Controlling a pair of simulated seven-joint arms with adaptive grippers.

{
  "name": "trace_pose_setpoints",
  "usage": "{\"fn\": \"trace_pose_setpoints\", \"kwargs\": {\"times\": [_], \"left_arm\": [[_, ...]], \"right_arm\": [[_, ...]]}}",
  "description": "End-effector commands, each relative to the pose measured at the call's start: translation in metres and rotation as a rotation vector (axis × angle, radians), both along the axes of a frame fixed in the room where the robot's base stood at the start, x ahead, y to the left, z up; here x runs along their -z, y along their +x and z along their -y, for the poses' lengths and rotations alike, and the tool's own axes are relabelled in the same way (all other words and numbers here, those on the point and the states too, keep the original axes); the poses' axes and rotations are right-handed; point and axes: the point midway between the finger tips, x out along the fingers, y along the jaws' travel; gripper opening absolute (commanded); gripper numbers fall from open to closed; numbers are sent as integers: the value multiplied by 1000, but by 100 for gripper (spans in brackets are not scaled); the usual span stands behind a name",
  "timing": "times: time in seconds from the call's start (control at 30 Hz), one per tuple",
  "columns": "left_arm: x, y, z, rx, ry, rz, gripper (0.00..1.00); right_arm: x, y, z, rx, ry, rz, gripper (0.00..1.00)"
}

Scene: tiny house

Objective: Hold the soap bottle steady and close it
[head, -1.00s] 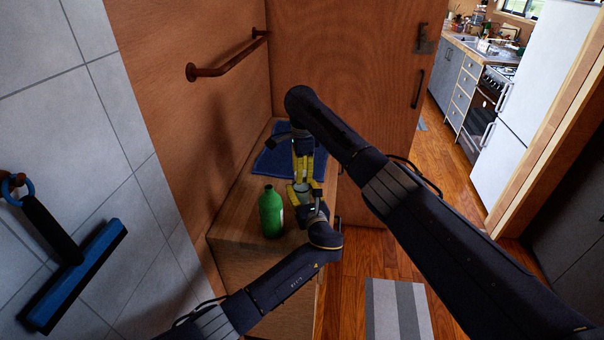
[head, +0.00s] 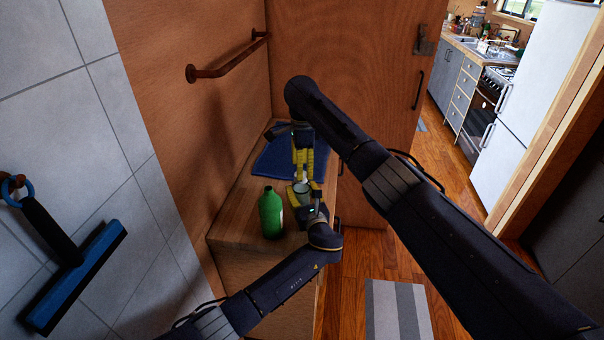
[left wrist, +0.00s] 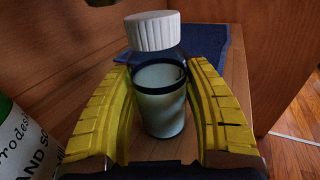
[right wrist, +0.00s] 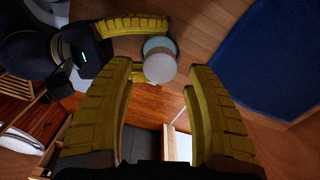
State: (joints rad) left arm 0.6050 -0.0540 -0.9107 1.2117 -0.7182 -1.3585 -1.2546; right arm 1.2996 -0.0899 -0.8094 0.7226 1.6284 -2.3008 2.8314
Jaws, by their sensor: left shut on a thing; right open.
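The soap bottle (left wrist: 160,105) is a small, see-through container with pale contents and a dark band. It stands upright between the yellow fingers of my left gripper (left wrist: 160,70), which is shut on it. A ribbed white cap (left wrist: 152,31) is at the bottle's mouth and looks slightly tilted; I cannot tell whether it is screwed down. In the right wrist view, the cap (right wrist: 160,68) shows as a pale disc with the bottle behind it.
A green bottle (head: 271,214) stands on the wooden cabinet top (head: 235,222), left of my left gripper. A folded blue towel (head: 268,163) lies behind. A wall rail (head: 228,58) and wooden door (head: 345,50) bound the space. The cabinet's front left is clear.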

Motion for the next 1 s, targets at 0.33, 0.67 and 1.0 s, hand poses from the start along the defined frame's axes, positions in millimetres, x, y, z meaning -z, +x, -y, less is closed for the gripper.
{"fn": "trace_pose_setpoints", "kwargs": {"times": [0.33,0.67,1.0], "left_arm": [[1,0,-1,-1,1,-1,0],[1,0,-1,-1,1,-1,0],[1,0,-1,-1,1,-1,0]], "right_arm": [[-18,0,0,0,1,0,54],[-23,2,0,0,-1,8,56],[-35,4,0,-341,-9,20,56]]}}
